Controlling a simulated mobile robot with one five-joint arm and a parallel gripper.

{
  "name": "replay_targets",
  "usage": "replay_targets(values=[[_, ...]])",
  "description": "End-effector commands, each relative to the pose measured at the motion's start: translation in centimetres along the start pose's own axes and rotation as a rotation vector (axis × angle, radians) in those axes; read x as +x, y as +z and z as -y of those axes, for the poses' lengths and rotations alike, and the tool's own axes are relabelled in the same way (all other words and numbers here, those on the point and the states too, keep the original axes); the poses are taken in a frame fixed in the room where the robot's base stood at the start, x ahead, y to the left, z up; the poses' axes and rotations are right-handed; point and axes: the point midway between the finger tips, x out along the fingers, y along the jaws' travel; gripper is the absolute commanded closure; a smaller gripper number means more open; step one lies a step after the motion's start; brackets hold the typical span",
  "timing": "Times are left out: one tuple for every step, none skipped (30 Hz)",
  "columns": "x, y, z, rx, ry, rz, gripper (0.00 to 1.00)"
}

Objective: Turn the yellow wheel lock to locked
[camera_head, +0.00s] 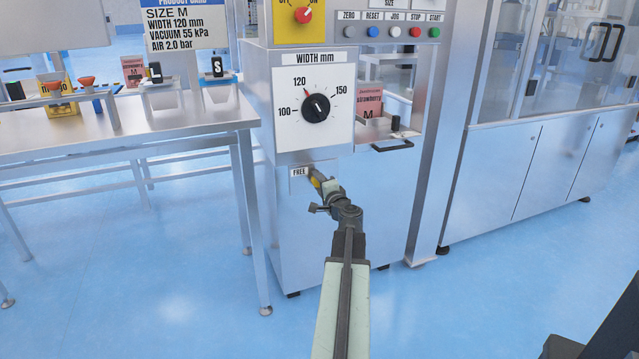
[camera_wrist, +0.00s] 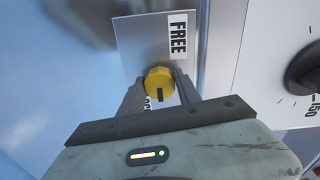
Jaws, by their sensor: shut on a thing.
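The yellow wheel lock (camera_wrist: 160,79) sits on a pale plate on the machine's front, below the WIDTH dial. In the wrist view it is between my gripper's two fingers (camera_wrist: 160,92), which are shut on its sides. A black mark on it shows at the lower side, away from the FREE label (camera_wrist: 178,36). Another label below the lock is mostly hidden by my gripper. In the head view my gripper (camera_head: 325,184) covers most of the yellow wheel lock (camera_head: 316,178), and the FREE label (camera_head: 299,172) is just left of it.
The WIDTH dial (camera_head: 316,107) is above the lock, its red mark near 120. A steel table (camera_head: 190,125) stands close on the left. The floor in front is clear.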

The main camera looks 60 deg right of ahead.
Motion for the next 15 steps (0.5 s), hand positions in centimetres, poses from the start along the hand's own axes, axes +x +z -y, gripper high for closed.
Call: replay_targets(values=[[-0.14, -0.40, -0.11, -0.001, 0.002, -0.009, 1.00], [-0.14, -0.39, -0.11, -0.001, 0.002, -0.009, 1.00], [-0.13, -0.40, -0.10, -0.001, 0.002, -0.009, 1.00], [-0.13, -0.40, -0.10, -0.001, 0.002, -0.010, 0.52], [-0.12, -0.37, -0.10, -0.001, 0.002, -0.009, 0.44], [-0.11, -0.33, -0.09, -0.001, 0.002, -0.008, 0.39], [-0.09, -0.30, -0.08, -0.001, 0.001, -0.007, 0.39], [-0.08, -0.26, -0.07, -0.001, 0.001, -0.007, 0.39], [-0.07, -0.23, -0.06, -0.001, 0.001, -0.006, 0.39], [-0.06, -0.20, -0.05, -0.001, 0.001, -0.005, 0.39], [-0.05, -0.18, -0.05, -0.001, 0.001, -0.005, 0.39], [-0.04, -0.15, -0.04, -0.001, 0.001, -0.004, 0.39], [-0.03, -0.14, -0.03, -0.001, 0.001, -0.004, 0.39], [-0.04, -0.12, -0.03, -0.001, 0.001, -0.003, 0.39], [-0.11, -0.10, -0.02, -0.001, 0.000, -0.003, 0.39]])
